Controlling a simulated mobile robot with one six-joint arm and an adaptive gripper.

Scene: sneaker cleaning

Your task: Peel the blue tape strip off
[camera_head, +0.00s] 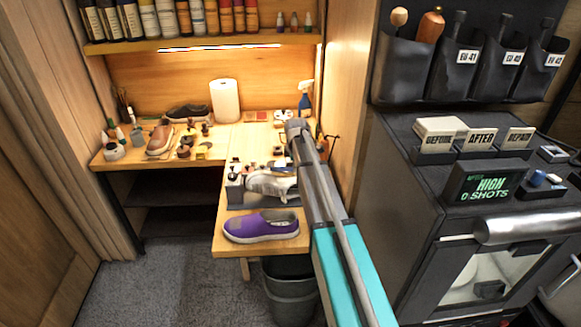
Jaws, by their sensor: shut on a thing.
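A grey-white sneaker (268,184) lies on the near part of the workbench, partly covered at its right by my arm. I cannot make out a blue tape strip on it at this size. My arm reaches up from the lower right across the right side of the bench. My gripper cannot be made out; the arm and the clutter beside the sneaker hide that spot.
A purple slip-on shoe (261,226) sits at the bench's (222,240) front edge. A grey bin (290,296) stands below. A brown shoe (160,140), small bottles and a paper roll (225,101) fill the back. A dark cabinet (415,205) stands at right. Carpet is clear at lower left.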

